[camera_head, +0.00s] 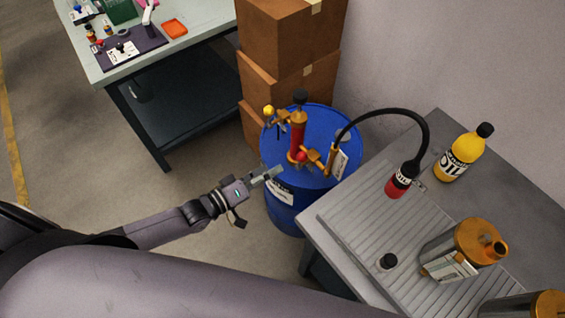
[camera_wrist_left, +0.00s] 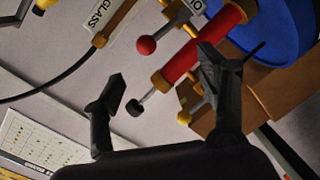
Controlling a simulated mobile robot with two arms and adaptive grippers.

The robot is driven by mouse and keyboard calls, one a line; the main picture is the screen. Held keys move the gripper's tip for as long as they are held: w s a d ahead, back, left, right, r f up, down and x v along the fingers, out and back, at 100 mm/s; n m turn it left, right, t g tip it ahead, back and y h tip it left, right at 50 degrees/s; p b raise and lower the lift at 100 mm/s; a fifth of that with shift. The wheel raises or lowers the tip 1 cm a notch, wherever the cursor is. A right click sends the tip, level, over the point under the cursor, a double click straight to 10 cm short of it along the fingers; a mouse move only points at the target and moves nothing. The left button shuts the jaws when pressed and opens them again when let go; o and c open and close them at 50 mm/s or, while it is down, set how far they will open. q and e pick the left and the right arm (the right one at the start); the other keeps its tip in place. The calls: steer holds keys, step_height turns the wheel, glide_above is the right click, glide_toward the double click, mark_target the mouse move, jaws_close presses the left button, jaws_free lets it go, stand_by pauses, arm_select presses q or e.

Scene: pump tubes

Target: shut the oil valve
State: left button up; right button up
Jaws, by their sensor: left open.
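A red pump (camera_head: 297,132) with brass fittings stands on a blue drum (camera_head: 282,212). A lever with a red ball knob (camera_head: 302,156) sits low on the pump. In the left wrist view this red knob (camera_wrist_left: 146,44) is on a grey lever, close to a white tag (camera_wrist_left: 198,8) whose lettering is partly cut off. Another tag (camera_wrist_left: 107,18) reads GLASS. A yellow knob (camera_head: 268,110) is on the pump's left side. My left gripper (camera_head: 275,173) is open and empty, beside the pump and apart from the red knob. My right gripper is out of view.
A black hose (camera_head: 393,112) arches from the pump to a small red bottle (camera_head: 399,184) on the grey table (camera_head: 325,218). A yellow oil bottle (camera_head: 458,158) and brass-topped containers stand there. Cardboard boxes (camera_head: 284,28) are stacked behind the drum. A workbench (camera_head: 188,48) stands at the upper left.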

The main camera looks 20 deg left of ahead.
arm_select(q)
steer(key=shift+v, duration=0.8)
steer(key=shift+c, duration=0.4)
